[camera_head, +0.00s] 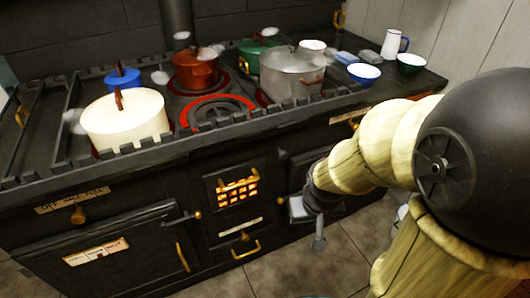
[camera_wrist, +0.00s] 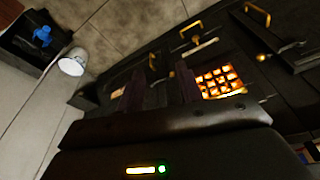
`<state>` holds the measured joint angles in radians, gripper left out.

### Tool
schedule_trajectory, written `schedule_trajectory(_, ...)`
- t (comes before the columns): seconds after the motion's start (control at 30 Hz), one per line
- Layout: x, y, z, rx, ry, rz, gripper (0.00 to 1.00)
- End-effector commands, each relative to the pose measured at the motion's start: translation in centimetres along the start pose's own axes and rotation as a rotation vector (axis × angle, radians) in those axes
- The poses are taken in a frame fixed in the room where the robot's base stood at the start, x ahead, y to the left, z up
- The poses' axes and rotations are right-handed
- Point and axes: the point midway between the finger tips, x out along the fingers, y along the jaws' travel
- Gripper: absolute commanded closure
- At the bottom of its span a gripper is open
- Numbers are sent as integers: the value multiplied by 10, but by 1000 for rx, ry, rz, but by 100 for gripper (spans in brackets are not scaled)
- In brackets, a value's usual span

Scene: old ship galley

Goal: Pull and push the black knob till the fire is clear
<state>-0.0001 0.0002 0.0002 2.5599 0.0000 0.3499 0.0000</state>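The fire glows orange behind a barred grate (camera_head: 238,189) in the black stove's front; the grate also shows in the wrist view (camera_wrist: 216,81). A small dark knob (camera_head: 244,237) appears below it, between a paper label and a brass handle; whether this is the task's black knob is hard to tell. My gripper (camera_head: 308,222) is in front of the stove, right of and slightly below the grate. In the wrist view its two dark fingers (camera_wrist: 158,90) stand apart with nothing visible between them. It appears clear of the knob.
The stove top (camera_head: 60,150) holds a cream pot (camera_head: 125,119), a red pot (camera_head: 195,70), a grey pot (camera_head: 291,72) and a blue pot (camera_head: 122,78). Brass handles (camera_head: 246,250) stick out from the front. The tiled floor (camera_head: 345,262) before the stove is partly open.

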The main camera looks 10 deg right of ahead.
Motion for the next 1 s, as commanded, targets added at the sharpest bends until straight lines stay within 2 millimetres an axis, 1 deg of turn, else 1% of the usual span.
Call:
schedule_trajectory(0.37, 0, 0, 0, 0, 0, 0, 64)
schedule_trajectory(0.47, 0, 1, -1, -2, 2, 1, 46)
schedule_trajectory(0.57, 4, 4, -8, -17, 18, 7, 46)
schedule_trajectory(0.67, 13, 11, -23, -57, 56, 20, 46)
schedule_trajectory(0.77, 27, 21, -45, -124, 119, 33, 46)
schedule_trajectory(0.9, 53, 32, -77, -239, 231, 38, 46)
schedule_trajectory(1.0, 70, 37, -97, -318, 318, 28, 46)
